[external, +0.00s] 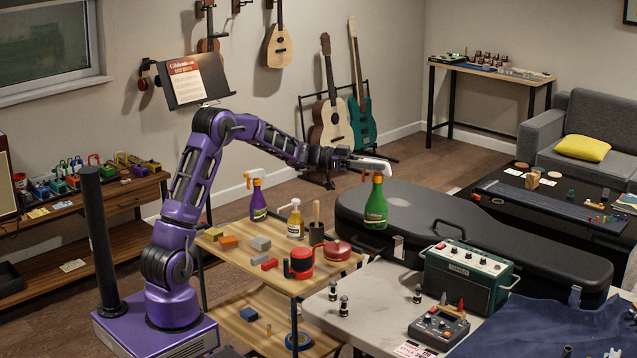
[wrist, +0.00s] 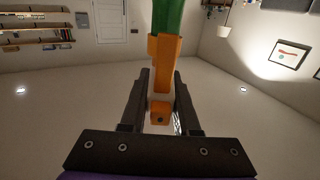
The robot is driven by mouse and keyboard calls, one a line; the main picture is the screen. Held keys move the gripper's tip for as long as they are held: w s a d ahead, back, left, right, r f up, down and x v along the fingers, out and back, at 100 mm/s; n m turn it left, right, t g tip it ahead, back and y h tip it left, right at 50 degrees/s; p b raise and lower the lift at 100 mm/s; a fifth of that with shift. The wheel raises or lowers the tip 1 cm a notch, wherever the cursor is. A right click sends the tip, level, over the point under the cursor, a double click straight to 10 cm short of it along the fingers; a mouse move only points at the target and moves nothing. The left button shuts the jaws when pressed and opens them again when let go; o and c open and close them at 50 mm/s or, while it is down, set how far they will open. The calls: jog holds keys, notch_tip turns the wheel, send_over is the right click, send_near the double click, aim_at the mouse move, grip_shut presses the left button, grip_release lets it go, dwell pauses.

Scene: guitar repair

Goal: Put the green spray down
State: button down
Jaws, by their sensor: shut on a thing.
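The green spray (external: 376,207) is a green bottle with an orange trigger head. My gripper (external: 378,166) is shut on its orange head and holds the bottle upright, off any surface as far as I can see. It shows beside the left end of the black guitar case, near the pale table (external: 350,272); its exact height is unclear. In the wrist view, the green spray's orange head (wrist: 165,65) lies between the two dark fingers of my gripper (wrist: 162,95), and part of the green body runs out of the top edge.
A wooden cart (external: 225,262) carries a purple spray (external: 258,200), a yellow bottle (external: 295,220), red pots and small blocks. The guitar case (external: 470,228), green amplifier (external: 465,275), pedal (external: 438,326) and small knobs occupy the pale table. Its left part has bare room.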

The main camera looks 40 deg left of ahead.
aim_at(367, 225)
jog(key=shift+m+g, duration=0.3)
jog(key=shift+g, duration=0.2)
jog(key=f, duration=0.6)
jog(key=s+d+f, duration=0.1)
jog(key=f, duration=0.5)
jog(key=d+f+b, duration=0.1)
jog(key=f, duration=0.5)
jog(key=shift+s+d, duration=0.1)
jog(key=shift+s, duration=0.15)
jog(key=shift+f, duration=2.15)
jog(key=shift+f+b, duration=0.15)
jog(key=shift+b, duration=0.25)
jog(key=c, duration=0.6)
grip_release()
jog(key=shift+c, duration=0.2)
jog(key=v, duration=0.7)
jog(key=shift+a+p, duration=0.35)
